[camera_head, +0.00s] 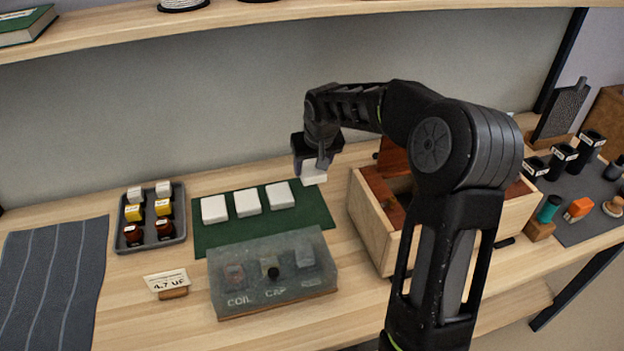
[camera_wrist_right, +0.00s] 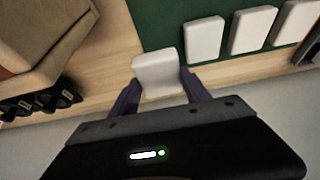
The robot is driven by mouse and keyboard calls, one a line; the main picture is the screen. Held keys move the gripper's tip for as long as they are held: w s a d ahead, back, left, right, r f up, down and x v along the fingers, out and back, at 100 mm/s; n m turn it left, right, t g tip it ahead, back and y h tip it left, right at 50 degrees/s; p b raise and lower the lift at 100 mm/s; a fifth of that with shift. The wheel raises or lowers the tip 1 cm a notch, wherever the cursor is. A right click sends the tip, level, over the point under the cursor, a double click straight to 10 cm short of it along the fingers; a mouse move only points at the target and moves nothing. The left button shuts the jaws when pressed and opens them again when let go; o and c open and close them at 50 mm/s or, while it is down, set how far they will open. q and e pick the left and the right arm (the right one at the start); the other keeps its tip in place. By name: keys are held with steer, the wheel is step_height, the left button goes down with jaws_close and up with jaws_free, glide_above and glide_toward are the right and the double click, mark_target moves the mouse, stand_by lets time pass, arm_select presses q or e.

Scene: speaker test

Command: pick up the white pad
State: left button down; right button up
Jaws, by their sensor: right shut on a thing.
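My right gripper (camera_head: 317,165) is shut on a white pad (camera_head: 313,175), at the right end of the green mat (camera_head: 316,205). In the right wrist view the held white pad (camera_wrist_right: 157,72) sits between the two fingers of the right gripper (camera_wrist_right: 160,92). Its height over the surface is hard to tell. Three other white pads lie in a row on the mat: a left one (camera_head: 214,209), a middle one (camera_head: 247,202) and a right one (camera_head: 280,195). My left gripper is not in view.
A wooden box (camera_head: 371,223) stands right of the mat, behind my right arm. A clear-topped case (camera_head: 270,272) marked COIL and CAP is in front. A dark tray (camera_head: 178,233) with small blocks and a 4.7 UF card (camera_head: 167,281) are at left. A shelf (camera_head: 110,38) runs above.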

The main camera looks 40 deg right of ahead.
mark_target(309, 164)
steer(key=shift+r, duration=1.85)
steer(key=shift+a, duration=0.1)
